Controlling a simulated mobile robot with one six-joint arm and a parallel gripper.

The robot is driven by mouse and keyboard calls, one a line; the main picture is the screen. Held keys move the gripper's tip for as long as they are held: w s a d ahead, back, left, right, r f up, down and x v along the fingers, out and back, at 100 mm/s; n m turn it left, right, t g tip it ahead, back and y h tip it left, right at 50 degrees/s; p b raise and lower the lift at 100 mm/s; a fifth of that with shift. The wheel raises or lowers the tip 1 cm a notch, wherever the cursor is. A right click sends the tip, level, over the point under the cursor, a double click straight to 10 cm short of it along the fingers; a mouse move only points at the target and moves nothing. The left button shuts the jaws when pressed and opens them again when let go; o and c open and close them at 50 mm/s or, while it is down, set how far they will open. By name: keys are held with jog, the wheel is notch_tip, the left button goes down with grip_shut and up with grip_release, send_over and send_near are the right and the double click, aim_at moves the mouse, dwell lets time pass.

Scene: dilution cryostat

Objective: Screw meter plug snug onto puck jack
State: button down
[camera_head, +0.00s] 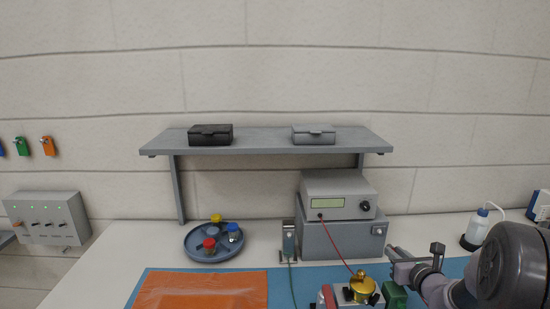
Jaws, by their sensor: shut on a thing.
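The meter (338,197) is a grey box with a green display, standing on a larger grey box. A red lead (336,241) runs from its front down to the gold puck (363,288), which has a round knob on top. The plug at the lead's end is too small to tell apart there, and I cannot tell whether it is seated on the jack. My gripper (401,262) is at the lower right, just right of the puck. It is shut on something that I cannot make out.
A green block (395,296) and a red item (327,297) flank the puck. An orange mat (200,290) lies on the blue mat (139,291). A round tray (197,256) holds small coloured items. A shelf (262,145) carries two boxes. A bottle (477,226) stands at right.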

jog(key=shift+f+b, duration=0.15)
jog(key=shift+b, duration=0.25)
jog(key=shift+b, duration=0.35)
jog(key=shift+a+n+h+b, duration=0.1)
jog(key=shift+n+h+b, duration=0.2)
jog(key=shift+n+b, duration=0.25)
jog(key=n+h+b, duration=0.1)
jog(key=b, duration=0.4)
jog(key=shift+n, duration=0.35)
